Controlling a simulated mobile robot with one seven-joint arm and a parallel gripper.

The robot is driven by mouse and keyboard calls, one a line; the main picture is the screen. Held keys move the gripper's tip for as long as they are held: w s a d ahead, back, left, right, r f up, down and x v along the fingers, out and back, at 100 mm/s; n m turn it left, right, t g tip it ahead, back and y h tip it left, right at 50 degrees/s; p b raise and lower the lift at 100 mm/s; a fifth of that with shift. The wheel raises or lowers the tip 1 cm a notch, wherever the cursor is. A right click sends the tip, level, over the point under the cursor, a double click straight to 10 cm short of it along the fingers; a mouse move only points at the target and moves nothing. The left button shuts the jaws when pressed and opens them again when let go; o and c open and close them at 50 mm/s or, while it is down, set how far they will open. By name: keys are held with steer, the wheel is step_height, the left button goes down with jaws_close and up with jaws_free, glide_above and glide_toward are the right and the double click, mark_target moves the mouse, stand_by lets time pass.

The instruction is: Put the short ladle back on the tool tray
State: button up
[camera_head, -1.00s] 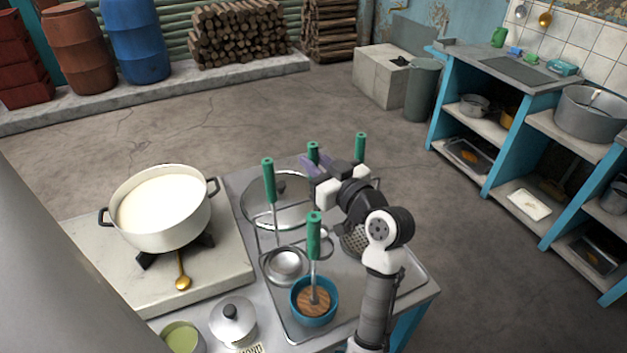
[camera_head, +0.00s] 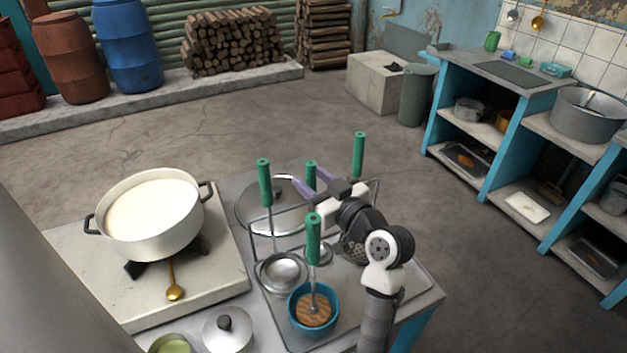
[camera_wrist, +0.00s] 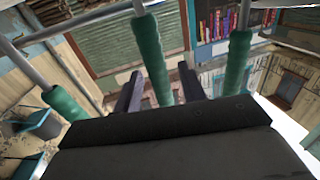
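The short ladle (camera_head: 310,172) appears to be the middle green-handled tool; it stands upright at the tool tray (camera_head: 417,285). It also shows in the wrist view (camera_wrist: 150,55). A small metal bowl (camera_head: 319,255), perhaps its lower end, is partly hidden behind the front tool and my arm. My gripper (camera_head: 313,187) has its purple fingers spread on either side of the green handle. The wrist view shows gaps between the handle and both dark fingers (camera_wrist: 160,92). Whether the ladle hangs on the wire rack or rests on the tray is hidden.
Green-handled tools stand close by at left (camera_head: 264,183) and right (camera_head: 359,155). Another (camera_head: 313,240) stands in a blue cup (camera_head: 332,298) in front. A pot of milk (camera_head: 150,220) is on the stove at left. A glass lid (camera_head: 245,212) lies behind the tools.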

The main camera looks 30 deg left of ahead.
steer(key=shift+r, duration=0.15)
steer(key=shift+d, duration=0.3)
steer(key=b+v, duration=0.3)
steer(key=v, duration=0.8)
steer(key=shift+s, duration=0.15)
steer(key=shift+d+r, duration=0.1)
